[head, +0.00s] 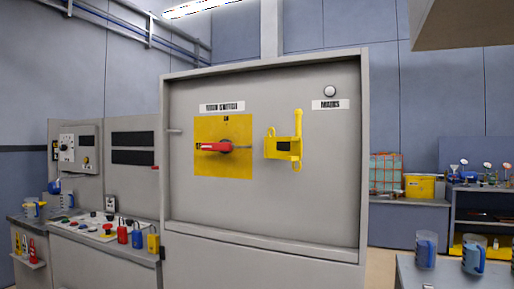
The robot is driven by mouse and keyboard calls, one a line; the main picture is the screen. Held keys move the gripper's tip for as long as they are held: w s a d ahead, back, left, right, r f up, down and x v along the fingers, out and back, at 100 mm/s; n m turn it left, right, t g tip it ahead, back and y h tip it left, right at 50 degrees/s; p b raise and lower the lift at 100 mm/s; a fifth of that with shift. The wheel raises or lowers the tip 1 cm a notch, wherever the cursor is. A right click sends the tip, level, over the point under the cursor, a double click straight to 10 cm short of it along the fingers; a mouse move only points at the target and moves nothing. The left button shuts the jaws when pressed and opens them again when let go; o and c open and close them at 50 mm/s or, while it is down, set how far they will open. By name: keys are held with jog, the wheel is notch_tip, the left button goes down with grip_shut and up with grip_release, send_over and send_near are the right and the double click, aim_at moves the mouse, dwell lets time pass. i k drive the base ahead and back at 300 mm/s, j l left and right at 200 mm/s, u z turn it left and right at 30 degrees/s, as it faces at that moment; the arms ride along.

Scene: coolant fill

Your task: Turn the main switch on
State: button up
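The main switch has a red rotary handle (214,147) on a yellow square plate (238,168), on the left half of a grey cabinet front (205,213). A "MAIN SWITCH" label (222,107) sits above the plate. The handle lies horizontal, its long end pointing left toward small lettering at the plate's left edge. Another small marking shows at the plate's top. My gripper is not in view.
A yellow lockout-like device (283,147) hangs right of the switch. A round pale lamp (330,91) sits above the "MAINS" label (330,105). A raised frame (364,160) borders the panel. Padlocks (137,238) stand on the left bench; blue jugs (426,250) stand at right.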

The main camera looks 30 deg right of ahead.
aim_at(224, 146)
jog(key=l+u, duration=0.15)
jog(key=l, duration=0.25)
jog(key=k+l+u, duration=0.15)
jog(key=l, duration=0.25)
jog(key=l+u, duration=0.15)
jog(key=l, duration=0.2)
jog(key=k+l, duration=0.1)
jog(key=l, duration=0.35)
jog(key=k+l, duration=0.1)
jog(key=l, duration=0.3)
jog(key=k+l+u, duration=0.1)
jog(key=l, duration=0.35)
jog(key=k+l, duration=0.15)
jog(key=l, duration=0.3)
jog(key=k+l, duration=0.1)
jog(key=l, duration=0.3)
